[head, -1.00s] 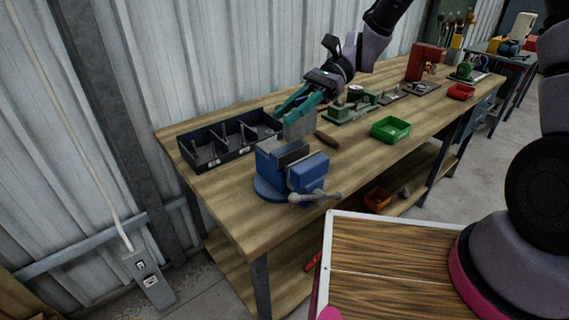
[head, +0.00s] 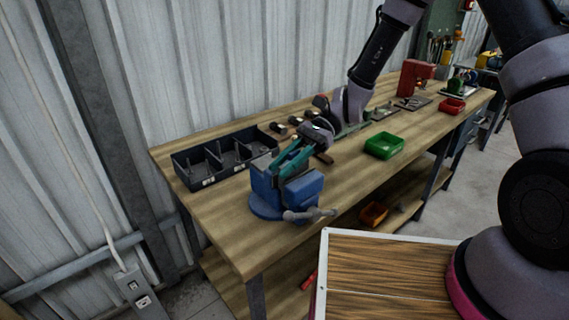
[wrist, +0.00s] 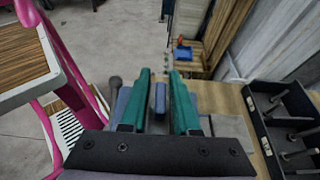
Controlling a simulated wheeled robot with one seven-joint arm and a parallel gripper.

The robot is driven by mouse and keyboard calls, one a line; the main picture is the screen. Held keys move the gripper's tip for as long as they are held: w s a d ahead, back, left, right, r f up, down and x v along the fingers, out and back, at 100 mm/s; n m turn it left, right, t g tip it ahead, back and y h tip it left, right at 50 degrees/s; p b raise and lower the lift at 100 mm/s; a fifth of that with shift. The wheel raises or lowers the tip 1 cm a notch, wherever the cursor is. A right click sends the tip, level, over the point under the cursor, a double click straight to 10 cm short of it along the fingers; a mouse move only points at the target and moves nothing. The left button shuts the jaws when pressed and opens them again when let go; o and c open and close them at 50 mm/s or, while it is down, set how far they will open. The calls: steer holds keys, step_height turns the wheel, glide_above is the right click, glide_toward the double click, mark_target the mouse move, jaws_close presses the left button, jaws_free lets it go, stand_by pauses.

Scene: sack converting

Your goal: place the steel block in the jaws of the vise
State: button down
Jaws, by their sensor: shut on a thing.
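The blue vise (head: 268,206) stands on the near left end of the wooden workbench, its handle toward the front. My gripper (head: 284,170) reaches down to the vise from the upper right, its teal fingertips at the jaws. In the wrist view the two teal fingers of my gripper (wrist: 161,92) stand a little apart with a narrow blue-grey piece between them. The gripper is shut on the steel block, which is largely hidden by the fingers and vise in the head view. I cannot tell how deep it sits between the jaws.
A dark divided bin (head: 225,157) lies left of the vise, near the wall; it also shows in the wrist view (wrist: 292,125). A green tray (head: 384,146) and a red tray (head: 452,106) stand farther right. Bare bench top lies between the vise and green tray.

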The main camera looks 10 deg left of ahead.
steer(key=c, duration=0.7)
jaws_free()
steer(key=shift+o, duration=0.2)
steer(key=shift+w+r, duration=0.15)
steer(key=v, duration=1.2)
steer(key=s+d+r+n+t+h, duration=0.2)
steer(key=s+d+r+t+h, duration=0.1)
steer(key=d+r+t, duration=0.5)
steer(key=s+d+r+n+t+h, duration=0.2)
steer(key=d+r+t, duration=0.7)
steer(key=d+r, duration=0.6)
steer(key=s+d+h, duration=0.1)
steer(key=s+d, duration=0.1)
steer(key=d, duration=0.1)
steer(key=shift+s+d+r+h, duration=0.25)
steer(key=shift+s+d+h, duration=0.05)
steer(key=shift+s+d, duration=0.1)
